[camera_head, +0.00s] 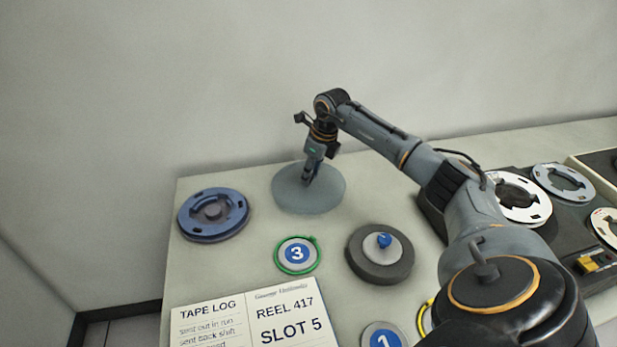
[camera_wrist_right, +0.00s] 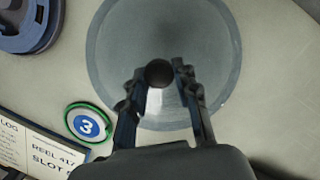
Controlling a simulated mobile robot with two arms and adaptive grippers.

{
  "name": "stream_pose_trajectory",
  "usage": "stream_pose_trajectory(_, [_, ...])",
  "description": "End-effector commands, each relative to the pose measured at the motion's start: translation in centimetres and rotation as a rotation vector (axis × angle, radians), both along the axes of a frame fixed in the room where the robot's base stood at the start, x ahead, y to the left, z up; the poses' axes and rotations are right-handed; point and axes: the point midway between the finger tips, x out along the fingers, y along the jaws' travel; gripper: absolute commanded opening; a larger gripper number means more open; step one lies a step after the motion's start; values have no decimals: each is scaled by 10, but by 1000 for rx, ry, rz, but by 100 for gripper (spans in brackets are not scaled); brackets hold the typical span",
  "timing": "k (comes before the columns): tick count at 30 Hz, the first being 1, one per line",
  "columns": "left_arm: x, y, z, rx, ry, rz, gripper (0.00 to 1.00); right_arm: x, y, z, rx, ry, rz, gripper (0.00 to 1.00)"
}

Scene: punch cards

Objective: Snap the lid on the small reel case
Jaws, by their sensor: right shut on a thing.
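A round, translucent grey-blue lid (camera_head: 290,199) is at the back left of the table; it fills the upper middle of the right wrist view (camera_wrist_right: 110,60). A dark round knob (camera_wrist_right: 158,73) stands at its centre. My right gripper (camera_head: 309,176) points down over the lid and is shut on this knob, with a finger on each side in the wrist view (camera_wrist_right: 160,84). Whether the lid touches the table, or something lies under it, I cannot tell. I cannot make out for certain which thing is the small reel case. My left gripper is not in view.
A blue reel (camera_head: 213,212) lies left of the lid. In front are a green-rimmed disc marked 3 (camera_head: 297,255), a dark round piece with a blue knob (camera_head: 365,270) and a tape log (camera_head: 245,318). A disc marked 1 (camera_head: 380,338) is nearest. A reel machine (camera_head: 540,232) stands right.

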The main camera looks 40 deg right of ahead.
Motion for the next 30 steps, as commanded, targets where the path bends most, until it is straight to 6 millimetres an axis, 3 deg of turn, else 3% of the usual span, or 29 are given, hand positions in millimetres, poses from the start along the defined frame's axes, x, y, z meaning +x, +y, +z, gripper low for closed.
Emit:
stream_pose_trajectory(21, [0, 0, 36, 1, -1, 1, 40, 0, 0, 46, -1, 0, 0, 5])
stream_pose_trajectory(30, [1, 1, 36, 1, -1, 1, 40, 0, 0, 47, 0, 0, 0, 5])
